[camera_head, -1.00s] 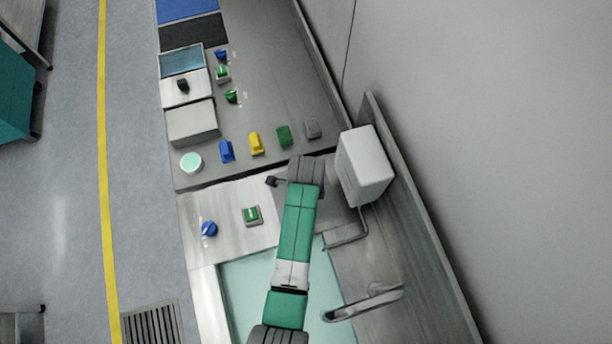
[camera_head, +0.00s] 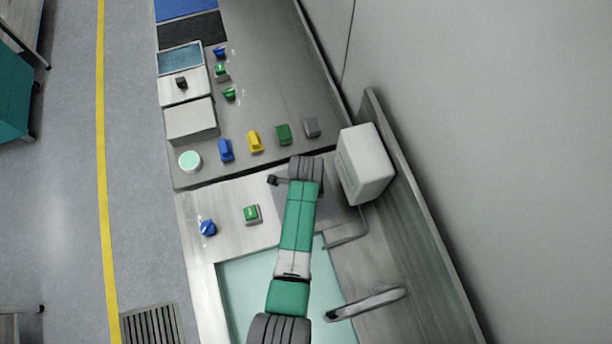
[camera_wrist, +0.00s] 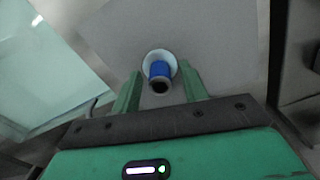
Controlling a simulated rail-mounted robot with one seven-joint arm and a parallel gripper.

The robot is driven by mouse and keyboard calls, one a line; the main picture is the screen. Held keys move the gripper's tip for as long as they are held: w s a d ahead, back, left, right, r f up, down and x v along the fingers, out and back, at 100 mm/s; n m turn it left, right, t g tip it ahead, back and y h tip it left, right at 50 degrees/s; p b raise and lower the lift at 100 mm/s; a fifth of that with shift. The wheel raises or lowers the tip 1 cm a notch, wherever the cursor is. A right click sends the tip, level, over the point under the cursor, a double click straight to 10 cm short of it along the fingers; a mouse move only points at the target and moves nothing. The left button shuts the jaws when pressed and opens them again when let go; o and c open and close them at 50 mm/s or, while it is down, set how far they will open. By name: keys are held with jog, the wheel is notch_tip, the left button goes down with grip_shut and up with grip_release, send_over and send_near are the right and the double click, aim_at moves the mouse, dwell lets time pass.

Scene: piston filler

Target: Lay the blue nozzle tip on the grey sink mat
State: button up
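The blue nozzle tip (camera_wrist: 160,69) shows in the wrist view, with a pale round flange behind its blue body and a dark open end facing the camera. It appears to stand on the grey sink mat (camera_wrist: 115,38), flange down. My gripper (camera_wrist: 161,80) has its two green fingers spread on either side of the tip, with a visible gap at both sides. In the head view my arm hides the gripper and the tip. Part of the grey mat (camera_head: 342,212) shows there beside my arm.
A white box (camera_head: 364,163) stands right of the mat, against the wall side. The sink basin (camera_head: 240,290) and a tap (camera_head: 366,302) lie nearer. A blue knob (camera_head: 208,228) and a green switch (camera_head: 252,214) sit left. Several coloured pieces stand behind, including a yellow one (camera_head: 255,142).

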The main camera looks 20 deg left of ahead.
notch_tip(320, 180, up, 12)
jog(key=p, duration=0.2)
jog(key=shift+r, duration=0.15)
jog(key=w+d+r+n+t+y, duration=0.1)
jog(key=w+d+r+n+t, duration=0.15)
jog(key=w+r+t, duration=0.75)
jog(key=w+d+r+n+t+y, duration=0.1)
jog(key=w+r+n, duration=0.25)
jog(key=r, duration=1.55)
jog(key=s+d+r+n+t, duration=0.2)
jog(key=r+t, duration=0.2)
jog(key=r, duration=0.6)
jog(key=s+d+r+n+t, duration=0.1)
jog(key=s+d+r+t, duration=0.15)
jog(key=r, duration=0.65)
jog(key=s+d+r+n+t+h, duration=0.1)
jog(key=s+d+r+n+t, duration=0.1)
jog(key=s+r, duration=0.4)
jog(key=s+d+r+n+t+h, duration=0.1)
jog(key=s+r+t, duration=0.4)
jog(key=r, duration=0.5)
jog(key=shift+s+d+r+n, duration=0.3)
jog(key=shift+s+d+n, duration=0.25)
jog(key=shift+s, duration=0.4)
